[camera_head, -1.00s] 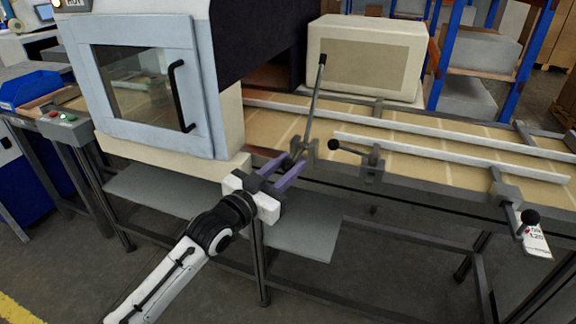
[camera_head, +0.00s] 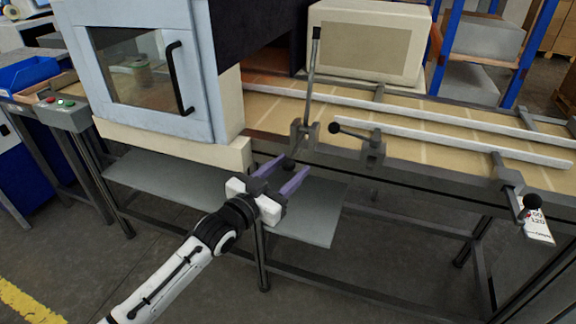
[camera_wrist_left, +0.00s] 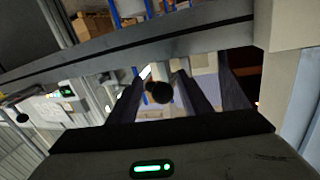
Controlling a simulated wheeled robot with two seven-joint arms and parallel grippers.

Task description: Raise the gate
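My left gripper (camera_head: 292,167) is open, its two purple fingers spread at the conveyor's near edge. A dark round knob (camera_head: 289,165) shows between the fingers; it also appears between them in the left wrist view (camera_wrist_left: 160,92). I cannot tell whether they touch it. Just above stands an upright lever (camera_head: 311,85) with a black tip. To its right is a lever with a black ball knob (camera_head: 335,128), lying nearly level. Another black-knobbed lever (camera_head: 531,202) with a white tag is at the far right. I cannot tell which part is the gate. My right gripper is not in view.
A pale machine with a windowed door (camera_head: 140,65) and black handle stands left of the levers. The conveyor (camera_head: 420,153) with long rails runs right. A beige box-shaped housing (camera_head: 365,45) stands behind it. A grey shelf (camera_head: 315,215) lies below the gripper.

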